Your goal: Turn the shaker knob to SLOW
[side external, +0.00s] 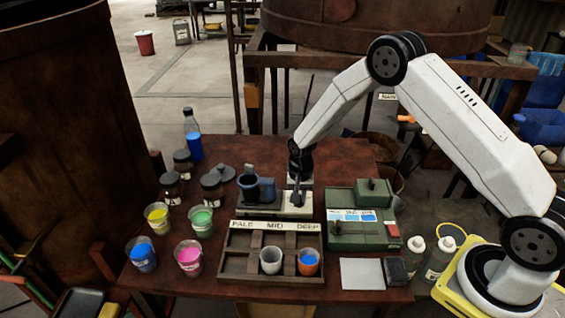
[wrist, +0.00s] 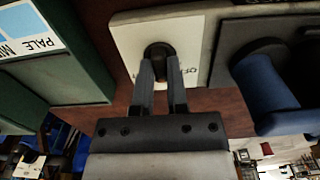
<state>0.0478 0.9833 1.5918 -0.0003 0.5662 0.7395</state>
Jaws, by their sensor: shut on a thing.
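The shaker (side external: 268,212) is a low pale base in the middle of the table, with a dark blue vessel (side external: 250,190) on its left part. Its black knob (wrist: 159,52) sits on a white plate (wrist: 125,38) in the wrist view. Part of a label reading about "OF" shows right of the knob; other lettering is hidden or too small to read, so I cannot tell the knob's setting. My gripper (wrist: 161,82) points at the plate, with its two fingers shut on the knob. In the side view my gripper (side external: 296,192) reaches down onto the shaker's right part.
A green box (side external: 350,238) stands right. Several coloured cups, dark jars and a blue bottle (side external: 194,145) stand left.

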